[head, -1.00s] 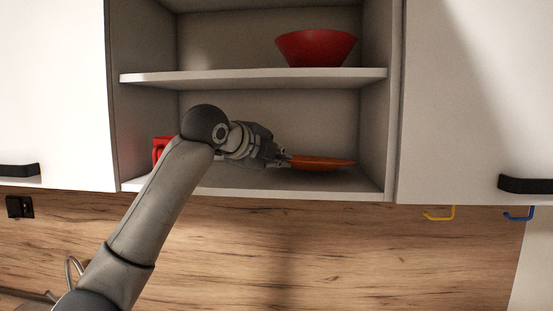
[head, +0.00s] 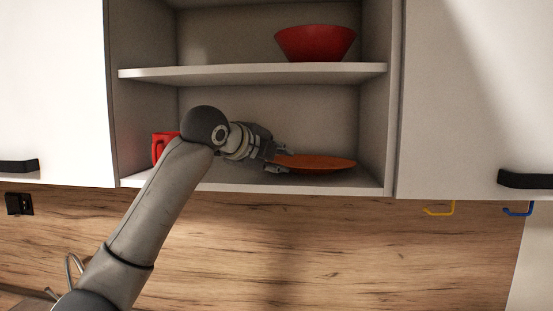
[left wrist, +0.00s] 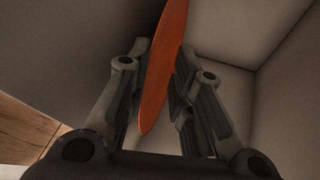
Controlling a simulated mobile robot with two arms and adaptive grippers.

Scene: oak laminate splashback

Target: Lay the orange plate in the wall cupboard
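The orange plate (head: 318,164) lies roughly flat at the right part of the wall cupboard's lower compartment, low over or on the shelf board (head: 225,187). I cannot see its underside contact clearly. My left gripper (head: 281,160) reaches in from the left at the plate's left edge, its fingers spread. In the left wrist view the plate (left wrist: 164,65) shows edge-on between the two open fingers (left wrist: 160,85); the right finger is very close to it. My right gripper is not in view.
A red mug (head: 159,147) stands at the left of the lower compartment, partly behind my arm. A red bowl (head: 315,43) sits on the shelf above (head: 220,73). White cupboard doors (head: 470,90) flank the opening. Yellow (head: 440,211) and blue (head: 519,211) hooks hang below right.

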